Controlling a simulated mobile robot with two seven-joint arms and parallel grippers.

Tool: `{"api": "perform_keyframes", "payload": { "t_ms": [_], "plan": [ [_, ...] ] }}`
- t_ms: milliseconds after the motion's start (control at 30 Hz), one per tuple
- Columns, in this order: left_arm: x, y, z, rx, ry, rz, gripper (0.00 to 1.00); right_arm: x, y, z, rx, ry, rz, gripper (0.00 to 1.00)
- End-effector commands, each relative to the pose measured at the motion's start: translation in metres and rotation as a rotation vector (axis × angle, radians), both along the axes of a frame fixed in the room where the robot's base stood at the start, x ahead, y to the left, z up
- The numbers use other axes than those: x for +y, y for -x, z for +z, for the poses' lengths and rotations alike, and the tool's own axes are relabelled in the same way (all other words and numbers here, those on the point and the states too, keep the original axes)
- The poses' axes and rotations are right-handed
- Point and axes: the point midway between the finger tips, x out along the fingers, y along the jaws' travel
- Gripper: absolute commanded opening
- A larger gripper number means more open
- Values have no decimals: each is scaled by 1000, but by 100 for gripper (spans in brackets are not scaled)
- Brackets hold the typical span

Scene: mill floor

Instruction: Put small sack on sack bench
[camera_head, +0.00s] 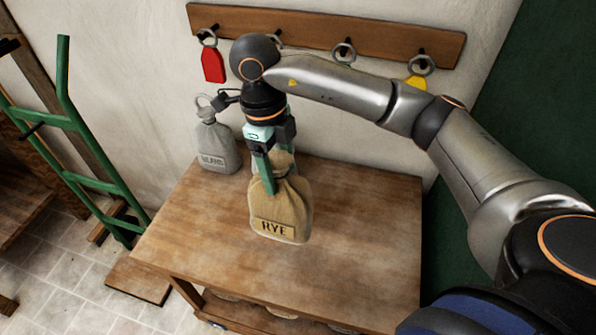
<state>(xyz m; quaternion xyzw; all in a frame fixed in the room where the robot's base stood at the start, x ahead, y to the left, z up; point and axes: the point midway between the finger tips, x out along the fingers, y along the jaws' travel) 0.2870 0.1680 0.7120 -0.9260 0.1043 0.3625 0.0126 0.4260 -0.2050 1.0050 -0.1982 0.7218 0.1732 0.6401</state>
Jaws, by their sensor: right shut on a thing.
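A small tan sack (281,211) labelled RYE hangs upright from my right gripper (268,172). The green fingers are shut on its gathered neck. The sack is over the wooden bench (350,225); I cannot tell whether its base touches the top. A grey sack (216,147) with a partly legible label stands at the back left of the bench, with a ring at its neck. My right arm comes in from the right side. My left gripper is not in view.
A wooden rail (330,30) with hooks is on the wall behind, holding a red tag (213,64) and a yellow tag (416,83). A green hand truck (75,130) stands at the left. The bench's right and front areas are clear.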

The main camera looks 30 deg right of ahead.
Motion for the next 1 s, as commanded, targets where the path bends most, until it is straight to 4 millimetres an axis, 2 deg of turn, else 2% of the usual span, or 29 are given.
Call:
{"api": "perform_keyframes", "payload": {
  "t_ms": [100, 333, 567, 833, 1000],
  "plan": [
    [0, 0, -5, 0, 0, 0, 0, 6, -16, -22, 3, -4, -1, 0],
    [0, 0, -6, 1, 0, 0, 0, 12, -38, -45, -2, -3, 0, 0],
    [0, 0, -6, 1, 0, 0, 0, 14, -45, -53, -3, -3, 0, 0],
    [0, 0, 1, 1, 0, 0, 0, 15, -47, -82, -1, -3, 0, 0],
    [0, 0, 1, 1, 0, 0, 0, 14, -48, -87, -6, -2, 1, 0]
  ]
}}
